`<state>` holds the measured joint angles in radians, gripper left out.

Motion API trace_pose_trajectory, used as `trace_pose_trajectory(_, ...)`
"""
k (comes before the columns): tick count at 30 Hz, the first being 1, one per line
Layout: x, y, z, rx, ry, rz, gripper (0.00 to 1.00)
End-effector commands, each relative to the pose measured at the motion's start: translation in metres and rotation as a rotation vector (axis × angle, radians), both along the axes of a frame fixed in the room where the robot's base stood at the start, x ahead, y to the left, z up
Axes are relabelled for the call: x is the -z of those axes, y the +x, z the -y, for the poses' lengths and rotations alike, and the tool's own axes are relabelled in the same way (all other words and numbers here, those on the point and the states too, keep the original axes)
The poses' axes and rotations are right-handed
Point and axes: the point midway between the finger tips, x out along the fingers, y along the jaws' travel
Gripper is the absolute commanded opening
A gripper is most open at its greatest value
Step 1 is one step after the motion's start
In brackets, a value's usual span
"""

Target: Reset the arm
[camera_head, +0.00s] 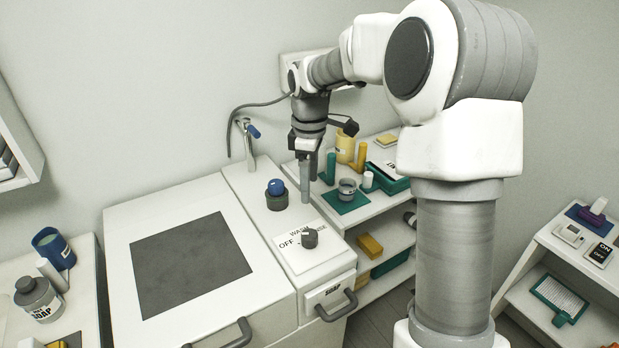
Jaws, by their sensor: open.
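My gripper (306,178) hangs down from my raised arm, over the narrow white counter panel. Its fingers point downward, and the gap between them is hard to make out from this angle. I see nothing held in it. A blue-topped round knob (276,188) on a dark green base sits just left of the fingertips. A dark dial (309,238) on a plate marked WASH, OFF and RINSE sits below the fingers in the picture. I cannot tell how high the fingertips are above the panel.
A shelf unit (371,222) with a green mat (346,202), yellow cup (346,146) and green tray (388,177) stands right of the gripper. A tap (248,143) rises behind. The dark-topped white unit (190,263) is clear. A soap bottle (38,298) and blue cup (54,247) stand left.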

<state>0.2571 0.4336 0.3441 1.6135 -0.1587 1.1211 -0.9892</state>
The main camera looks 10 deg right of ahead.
Motion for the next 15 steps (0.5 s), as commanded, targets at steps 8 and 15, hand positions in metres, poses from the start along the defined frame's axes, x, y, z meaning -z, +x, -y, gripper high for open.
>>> trace_pose_trajectory(8,-0.0044,-0.0001,-0.0001,0.000,0.001,0.000,0.83)
trace_pose_trajectory(15,-0.0123,-0.0069,-0.0012,0.026,-0.009,0.014,0.83)
